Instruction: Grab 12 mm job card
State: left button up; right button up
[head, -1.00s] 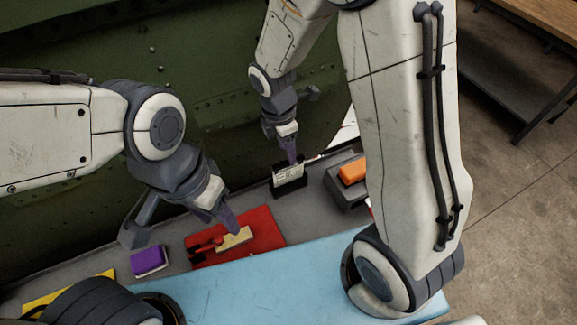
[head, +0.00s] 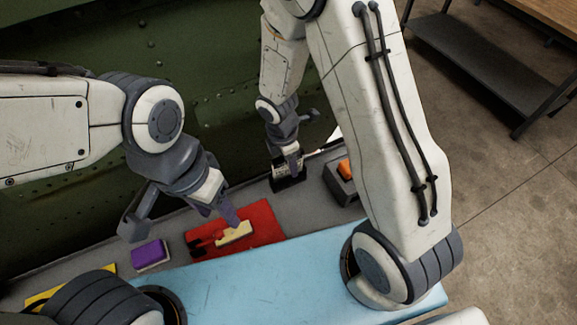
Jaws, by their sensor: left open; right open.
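A white card with dark markings, too small to read, stands upright in a black holder (head: 290,183) on the grey bench in the head view. I cannot tell whether it is the 12 mm job card (head: 283,169). My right gripper (head: 292,160) is open, pointing down at the card and partly covering it. I cannot tell whether it touches the card. My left gripper (head: 183,226) is open above the red mat (head: 262,222), over or just behind a tan block (head: 235,233) with a red tool beside it.
A purple block (head: 150,254) and a yellow item (head: 45,296) lie to the left on the bench. A dark grey box with an orange item (head: 345,169) stands right of the holder, partly behind my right arm. The green fuselage wall (head: 60,225) rises behind. A pale blue surface (head: 260,285) is clear in front.

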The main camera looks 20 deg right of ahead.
jog(key=shift+f, duration=0.25)
dwell(0.4)
grip_shut()
